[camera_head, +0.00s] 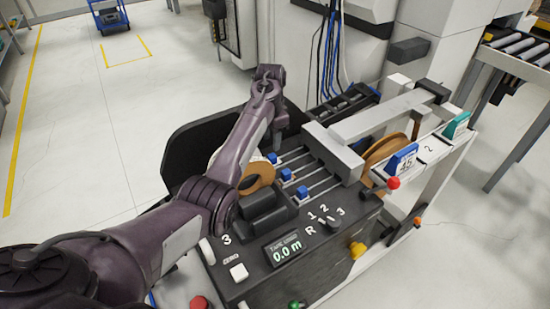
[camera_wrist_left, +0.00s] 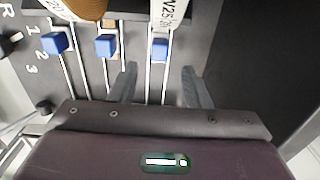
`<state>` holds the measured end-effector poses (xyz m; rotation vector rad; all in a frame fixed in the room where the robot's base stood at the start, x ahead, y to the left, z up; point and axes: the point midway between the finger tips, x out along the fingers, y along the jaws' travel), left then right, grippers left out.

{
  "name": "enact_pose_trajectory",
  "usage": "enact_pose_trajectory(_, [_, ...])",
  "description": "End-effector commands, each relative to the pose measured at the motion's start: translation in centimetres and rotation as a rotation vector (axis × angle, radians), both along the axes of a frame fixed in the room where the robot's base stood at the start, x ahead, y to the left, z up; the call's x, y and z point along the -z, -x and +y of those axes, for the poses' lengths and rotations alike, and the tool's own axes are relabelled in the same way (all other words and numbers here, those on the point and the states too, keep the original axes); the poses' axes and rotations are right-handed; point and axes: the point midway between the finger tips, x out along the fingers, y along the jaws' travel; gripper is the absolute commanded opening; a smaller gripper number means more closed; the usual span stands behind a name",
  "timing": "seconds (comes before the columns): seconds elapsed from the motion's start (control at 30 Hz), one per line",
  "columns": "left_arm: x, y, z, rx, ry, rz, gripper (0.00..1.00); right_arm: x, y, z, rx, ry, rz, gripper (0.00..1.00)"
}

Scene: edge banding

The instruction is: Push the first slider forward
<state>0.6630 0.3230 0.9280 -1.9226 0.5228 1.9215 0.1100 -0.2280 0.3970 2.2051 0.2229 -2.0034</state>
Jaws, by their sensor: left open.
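Three sliders with blue knobs sit on parallel rails on the dark machine panel. In the head view the far knob (camera_head: 272,158), middle knob (camera_head: 286,174) and near knob (camera_head: 302,192) form a diagonal row. My left gripper (camera_head: 279,138) is near the far knob, its fingers mostly hidden there. In the left wrist view my left gripper (camera_wrist_left: 159,69) is open and empty. The right-hand knob (camera_wrist_left: 160,48) lies just beyond and between its fingertips, with no clear contact. The middle knob (camera_wrist_left: 105,45) and left knob (camera_wrist_left: 58,42) lie to the left. My right gripper is not in view.
The panel has a display (camera_head: 286,250) reading 0.0 m, a selector knob (camera_head: 330,222) and a white button (camera_head: 239,271). A grey block (camera_head: 335,150) spans the rails' far ends. A red-tipped lever (camera_head: 393,182) stands to the right. Open floor lies left.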

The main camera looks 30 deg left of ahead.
Motion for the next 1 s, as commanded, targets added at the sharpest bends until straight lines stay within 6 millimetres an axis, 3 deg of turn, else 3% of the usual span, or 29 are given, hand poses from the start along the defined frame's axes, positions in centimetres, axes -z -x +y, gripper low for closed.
enact_pose_trajectory(0.1, [0.9, 0.0, -0.1, 0.001, 0.002, 0.003, 0.44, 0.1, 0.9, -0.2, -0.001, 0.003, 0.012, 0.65])
enact_pose_trajectory(0.53, [7.0, 0.0, -0.1, 0.001, 0.001, 0.002, 0.44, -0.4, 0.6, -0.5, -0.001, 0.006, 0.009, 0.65])
enact_pose_trajectory(0.9, [7.9, 0.0, -0.1, 0.000, 0.000, 0.000, 0.44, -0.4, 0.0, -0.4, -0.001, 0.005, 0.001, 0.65])
enact_pose_trajectory(1.0, [7.9, 0.0, -0.1, 0.001, 0.000, 0.000, 0.33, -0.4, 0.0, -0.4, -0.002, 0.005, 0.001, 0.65])
